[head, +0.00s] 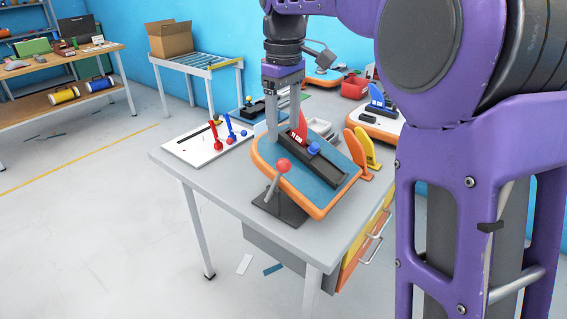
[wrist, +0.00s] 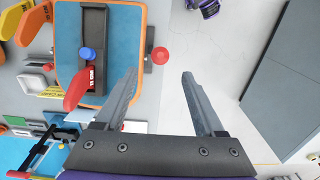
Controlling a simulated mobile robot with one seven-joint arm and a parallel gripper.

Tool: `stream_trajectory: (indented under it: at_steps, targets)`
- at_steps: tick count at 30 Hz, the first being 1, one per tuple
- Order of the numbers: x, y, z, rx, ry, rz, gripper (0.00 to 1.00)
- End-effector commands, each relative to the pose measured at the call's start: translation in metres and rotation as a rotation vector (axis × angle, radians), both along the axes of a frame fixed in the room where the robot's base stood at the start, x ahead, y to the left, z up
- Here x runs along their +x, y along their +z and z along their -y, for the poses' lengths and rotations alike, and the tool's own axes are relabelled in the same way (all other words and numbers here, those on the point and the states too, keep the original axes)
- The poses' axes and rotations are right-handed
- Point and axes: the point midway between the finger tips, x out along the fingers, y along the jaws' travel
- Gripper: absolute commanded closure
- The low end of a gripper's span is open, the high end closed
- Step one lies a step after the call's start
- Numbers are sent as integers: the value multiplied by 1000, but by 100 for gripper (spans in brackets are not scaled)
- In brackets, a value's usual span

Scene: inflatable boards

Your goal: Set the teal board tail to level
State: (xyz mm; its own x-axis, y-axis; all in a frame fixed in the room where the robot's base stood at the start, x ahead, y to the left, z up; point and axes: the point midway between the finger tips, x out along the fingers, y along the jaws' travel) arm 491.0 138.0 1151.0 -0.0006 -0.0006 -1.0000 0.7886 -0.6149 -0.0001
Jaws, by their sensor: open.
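The teal board (head: 325,190) has an orange rim and sits at the table's front. In the wrist view the board (wrist: 68,40) is at left. A black track (head: 315,155) on it carries a red fin (head: 301,127) and a blue knob (head: 313,149). A lever with a red ball (head: 284,165) stands at its near end on a dark base plate (head: 278,209). My gripper (head: 283,132) points down, open and empty, over the board's near side. In the wrist view the red ball (wrist: 160,55) lies beyond and between my fingertips (wrist: 159,75). Contact is not visible.
A white panel (head: 205,150) with red and blue levers lies left of the board. Orange and yellow fins (head: 362,152) stand at its right. Another board with a blue fin (head: 378,100) is behind. The grey table (head: 230,173) is bare at front left.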

Motion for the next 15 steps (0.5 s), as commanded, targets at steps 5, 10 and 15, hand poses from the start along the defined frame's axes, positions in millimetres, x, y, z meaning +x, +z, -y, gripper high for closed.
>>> stream_trajectory:
  at_steps: [5, 10, 15]
  targets:
    - [-1, -42, 0, 0, 0, -3, 29]
    - [0, -70, 0, 0, 0, -3, 29]
    - [0, -85, 0, 1, 0, -1, 29]
